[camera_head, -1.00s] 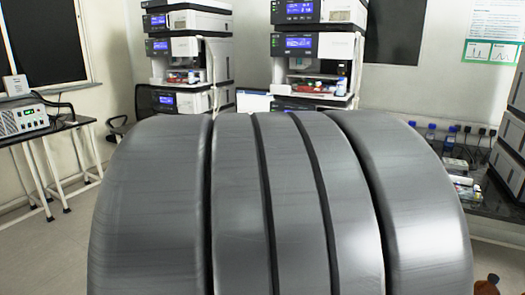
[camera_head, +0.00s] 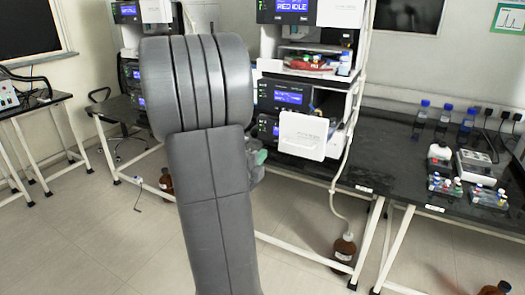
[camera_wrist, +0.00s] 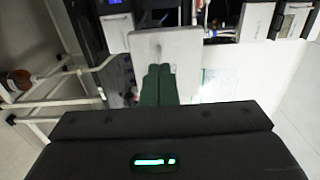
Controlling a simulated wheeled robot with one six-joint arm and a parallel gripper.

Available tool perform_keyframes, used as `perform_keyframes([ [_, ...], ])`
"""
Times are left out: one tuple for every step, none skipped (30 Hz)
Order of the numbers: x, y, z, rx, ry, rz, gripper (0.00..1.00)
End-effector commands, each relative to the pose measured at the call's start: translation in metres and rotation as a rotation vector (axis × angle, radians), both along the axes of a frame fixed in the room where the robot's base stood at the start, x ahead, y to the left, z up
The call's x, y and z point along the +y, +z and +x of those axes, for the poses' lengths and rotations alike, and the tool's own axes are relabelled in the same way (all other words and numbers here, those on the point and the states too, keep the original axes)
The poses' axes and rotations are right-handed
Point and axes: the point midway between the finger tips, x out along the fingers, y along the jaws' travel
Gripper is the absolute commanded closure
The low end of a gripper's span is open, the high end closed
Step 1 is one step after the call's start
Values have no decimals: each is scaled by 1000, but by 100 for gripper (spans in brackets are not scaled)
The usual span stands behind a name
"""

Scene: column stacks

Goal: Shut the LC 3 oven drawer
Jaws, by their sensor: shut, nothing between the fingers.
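The oven drawer (camera_head: 303,135) has a plain white front and sits low in the middle instrument stack. It stands out from the dark units above it, so it looks open. I cannot read an LC 3 label. In the wrist view, a white panel (camera_wrist: 185,47), seemingly the drawer front, lies straight ahead of my gripper (camera_wrist: 158,70). The dark green fingers are shut together and empty, overlapping the panel's lower part; I cannot tell if they touch it.
A black bench (camera_head: 420,165) with bottles and vial racks extends right. A tube hangs right of the stack to a brown bottle (camera_head: 344,247) on the floor. Another stack (camera_head: 128,75) is partly hidden behind my arm. A white bench frame shows in the wrist view (camera_wrist: 60,75).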

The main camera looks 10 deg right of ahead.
Motion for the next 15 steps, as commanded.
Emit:
perform_keyframes([
  [-7,1,8,2,-4,0,100],
  [-10,1,14,2,-3,0,100],
  [-16,1,21,3,-4,-1,100],
  [-20,1,26,3,-4,-1,100],
  [-23,1,32,3,-3,-1,100],
  [-28,1,39,3,-4,-1,100],
  [-32,1,45,2,-3,-1,100],
  [-35,1,50,4,-2,-1,100],
  [-40,1,57,3,-3,-1,100],
  [-43,1,62,3,-2,-1,100],
  [-46,1,66,4,-2,-2,100],
  [-50,2,72,3,-2,-1,100],
  [-52,1,76,4,-1,-1,100],
  [-54,1,79,4,0,-1,100],
  [-57,1,84,3,1,-1,100],
])
